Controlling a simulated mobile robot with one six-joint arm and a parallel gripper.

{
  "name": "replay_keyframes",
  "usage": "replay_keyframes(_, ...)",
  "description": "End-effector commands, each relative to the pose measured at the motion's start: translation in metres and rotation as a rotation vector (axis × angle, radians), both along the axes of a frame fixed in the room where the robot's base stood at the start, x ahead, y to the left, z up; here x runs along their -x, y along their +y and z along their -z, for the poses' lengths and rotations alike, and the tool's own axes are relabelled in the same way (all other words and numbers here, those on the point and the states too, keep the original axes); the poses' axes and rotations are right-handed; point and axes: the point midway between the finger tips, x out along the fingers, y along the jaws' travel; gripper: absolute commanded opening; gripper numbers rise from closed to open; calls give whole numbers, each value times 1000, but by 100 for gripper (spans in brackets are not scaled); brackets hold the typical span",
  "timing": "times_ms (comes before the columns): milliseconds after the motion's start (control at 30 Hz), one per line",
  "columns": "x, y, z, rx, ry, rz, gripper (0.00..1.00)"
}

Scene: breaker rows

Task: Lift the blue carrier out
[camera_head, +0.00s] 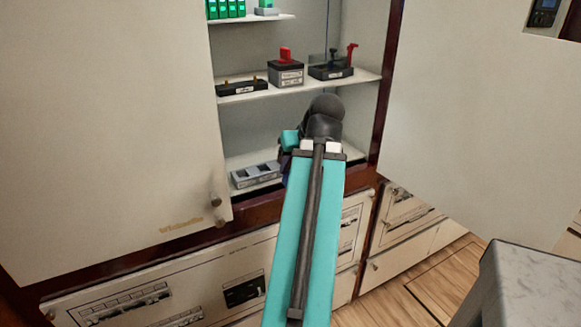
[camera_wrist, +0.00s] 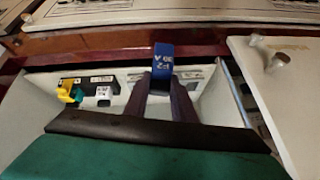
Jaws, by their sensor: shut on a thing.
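The blue carrier (camera_wrist: 163,62), marked "P2 30 A", shows in the wrist view at the tips of my gripper (camera_wrist: 162,80). The two dark fingers are shut on it. Whether its lower end is clear of a base or still seated cannot be told. In the head view my arm hides most of the gripper and carrier in front of the lower shelf. A grey block with openings (camera_head: 256,175) sits on that shelf, left of my arm.
The cabinet's middle shelf (camera_head: 350,79) holds a black block (camera_head: 241,88), a grey block with a red handle (camera_head: 286,74) and a black block with a red lever (camera_head: 331,70). Open doors (camera_head: 110,110) flank the cabinet. A yellow-green piece (camera_wrist: 70,91) shows in the wrist view.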

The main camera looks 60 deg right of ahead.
Motion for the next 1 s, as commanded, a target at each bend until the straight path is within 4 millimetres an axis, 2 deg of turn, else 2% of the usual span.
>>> replay_keyframes(1000, 0, 0, -28, 0, 0, -1, 0)
